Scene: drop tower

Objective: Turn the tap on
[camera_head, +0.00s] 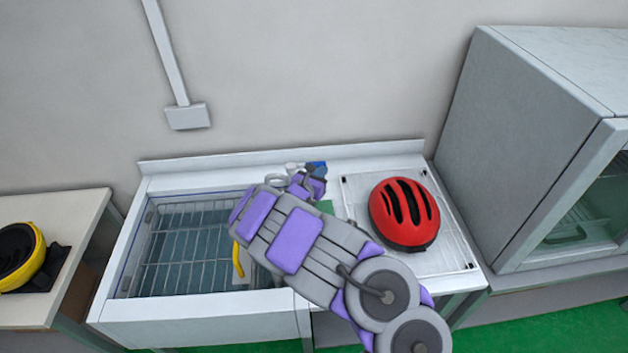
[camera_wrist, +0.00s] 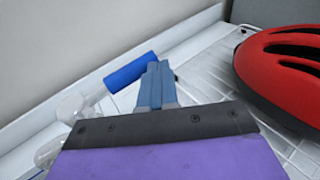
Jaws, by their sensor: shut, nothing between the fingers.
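The tap stands at the back edge of the white sink unit. Its blue handle (camera_head: 317,167) and pale body (camera_head: 294,168) show beyond my arm in the head view. In the wrist view the blue handle (camera_wrist: 131,70) lies tilted, with the pale, partly see-through body (camera_wrist: 72,104) at the left. My gripper (camera_wrist: 157,80) is shut and empty. Its blue-grey fingertips are close beside the right end of the handle; I cannot tell whether they touch. In the head view my arm hides part of the tap and the fingertips.
A red helmet (camera_head: 404,213) rests on the drainboard (camera_head: 455,250), right of the gripper. The basin with a wire rack (camera_head: 180,255) and a yellow curved item (camera_head: 238,260) is left. A grey cabinet (camera_head: 520,140) stands right, a table with a yellow-black object (camera_head: 22,256) far left.

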